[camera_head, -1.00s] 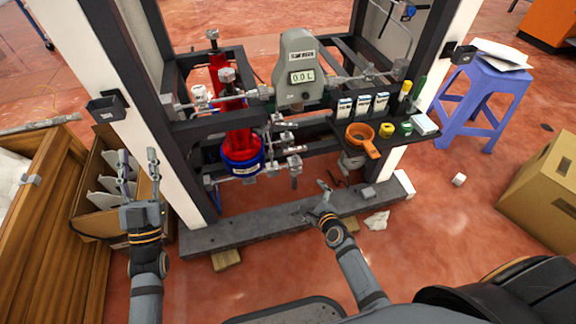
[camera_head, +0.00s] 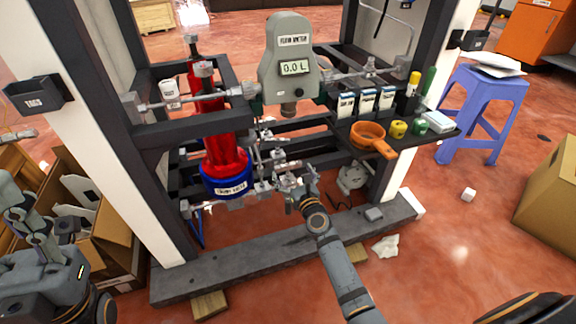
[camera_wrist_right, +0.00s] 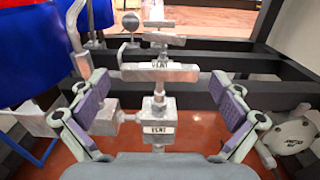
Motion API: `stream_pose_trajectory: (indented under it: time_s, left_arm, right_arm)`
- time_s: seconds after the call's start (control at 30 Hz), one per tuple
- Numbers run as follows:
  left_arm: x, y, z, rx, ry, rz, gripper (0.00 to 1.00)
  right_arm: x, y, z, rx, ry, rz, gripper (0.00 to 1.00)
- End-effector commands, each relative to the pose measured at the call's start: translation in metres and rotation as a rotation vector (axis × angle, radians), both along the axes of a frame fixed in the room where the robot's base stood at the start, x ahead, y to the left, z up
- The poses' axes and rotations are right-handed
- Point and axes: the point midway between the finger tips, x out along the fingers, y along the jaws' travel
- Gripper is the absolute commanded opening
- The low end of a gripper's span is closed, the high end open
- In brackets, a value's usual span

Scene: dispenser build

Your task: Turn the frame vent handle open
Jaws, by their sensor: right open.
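The vent valve shows in the right wrist view as a metal body with a flat, bar-shaped handle (camera_wrist_right: 160,73) lying crosswise on top. White VENT labels are on the handle and on the body (camera_wrist_right: 158,131) below. My right gripper (camera_wrist_right: 165,98) is open, with its purple-padded fingers apart on either side of the valve. The handle lies between them, and I see no clear contact. In the head view my right gripper (camera_head: 300,188) reaches into the pipework and partly hides the valve. My left gripper (camera_head: 30,215) is low at the left edge, its fingers unclear.
A red cylinder with a blue base (camera_head: 227,180) stands left of the valve. A grey meter reading 0.0 L (camera_head: 289,60) is above. A shelf with an orange scoop (camera_head: 370,138) is to the right. Dark frame beams (camera_head: 290,250) surround the work area.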

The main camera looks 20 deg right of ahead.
Motion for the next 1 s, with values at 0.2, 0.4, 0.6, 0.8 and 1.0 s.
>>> stream_pose_trajectory:
  time_s: [0.2,0.4,0.6,0.8,1.0]
  left_arm:
    - [0.0,-0.001,-0.007,0.003,0.002,0.002,0.4]
    - [0.001,-0.001,-0.007,0.004,0.002,0.002,0.4]
    - [0.001,-0.001,-0.007,0.004,0.003,0.002,0.4]
    - [0.001,-0.001,-0.007,0.004,0.003,0.002,0.4]
    - [0.001,-0.001,-0.008,0.004,0.003,0.002,0.4]
  right_arm:
    - [0.032,0.001,-0.001,-0.001,0.0,0.0,1.0]
    - [0.038,0.001,-0.001,-0.001,0.001,0.0,1.0]
    - [0.038,0.001,-0.001,-0.001,0.001,0.0,0.93]
    - [0.037,0.001,-0.001,-0.001,0.001,0.0,0.66]
    - [0.037,0.001,-0.002,-0.002,0.001,0.005,0.58]
